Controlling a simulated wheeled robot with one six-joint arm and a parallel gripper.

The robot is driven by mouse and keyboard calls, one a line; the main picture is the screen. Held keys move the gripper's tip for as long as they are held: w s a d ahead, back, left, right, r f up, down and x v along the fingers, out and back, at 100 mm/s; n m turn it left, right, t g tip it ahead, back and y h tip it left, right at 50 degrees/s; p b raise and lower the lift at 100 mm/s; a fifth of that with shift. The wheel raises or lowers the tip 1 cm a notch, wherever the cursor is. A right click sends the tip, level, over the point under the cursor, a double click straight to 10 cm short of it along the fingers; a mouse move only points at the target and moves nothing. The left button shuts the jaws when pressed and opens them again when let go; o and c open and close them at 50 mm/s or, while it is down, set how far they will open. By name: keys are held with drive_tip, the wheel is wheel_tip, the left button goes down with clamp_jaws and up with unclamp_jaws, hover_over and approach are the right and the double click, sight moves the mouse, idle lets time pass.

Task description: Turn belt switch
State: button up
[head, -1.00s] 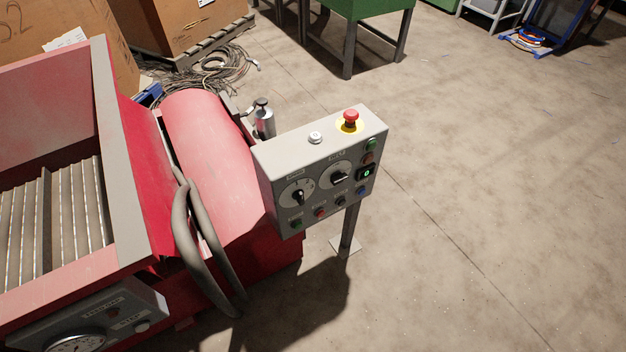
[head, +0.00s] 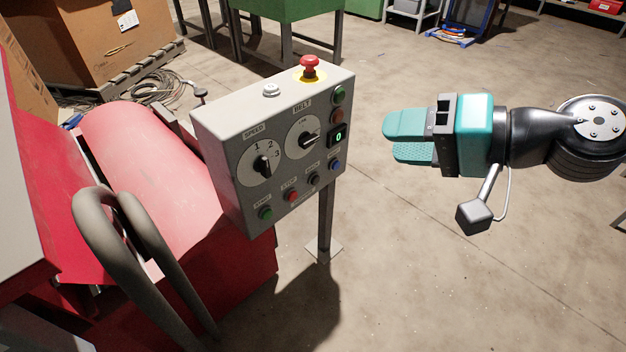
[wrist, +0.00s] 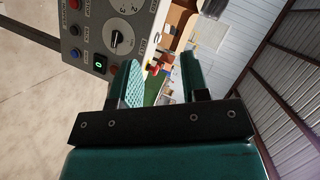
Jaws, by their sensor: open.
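The belt switch (head: 308,140) is a black knob on a white dial marked BELT, on the front of a grey control box (head: 228,122). Its pointer points to the right and slightly up in the head view. The belt switch (wrist: 116,38) also shows near the top of the wrist view, with the box sideways. My gripper (head: 392,138) is to the right of the box with its teal fingers pointing left at it. The fingers are apart, empty and not touching the box. In the wrist view the gripper (wrist: 163,85) has its fingers beside and below the panel.
On the box are a speed dial (head: 262,165) left of the belt switch, a red emergency stop (head: 310,66) on top, a green "0" display (head: 337,135) and several buttons. Red machinery (head: 150,165) with thick hoses (head: 125,205) stands left. Floor is clear on the right.

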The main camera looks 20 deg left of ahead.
drive_tip(key=w+a+f+m+t+y+b, duration=0.1)
drive_tip(key=w+f+m+t+b, duration=0.3)
drive_tip(key=f, duration=0.5)
drive_tip(key=w+a+f+m+t+y+b, duration=0.2)
drive_tip(key=w+f+m+b, duration=0.3)
drive_tip(key=f, duration=0.4)
drive_tip(key=p, duration=0.3)
approach(312, 143)
drive_tip(key=x, duration=0.9)
drive_tip(key=shift+a, duration=0.2)
drive_tip(key=shift+n, duration=0.3)
clamp_jaws()
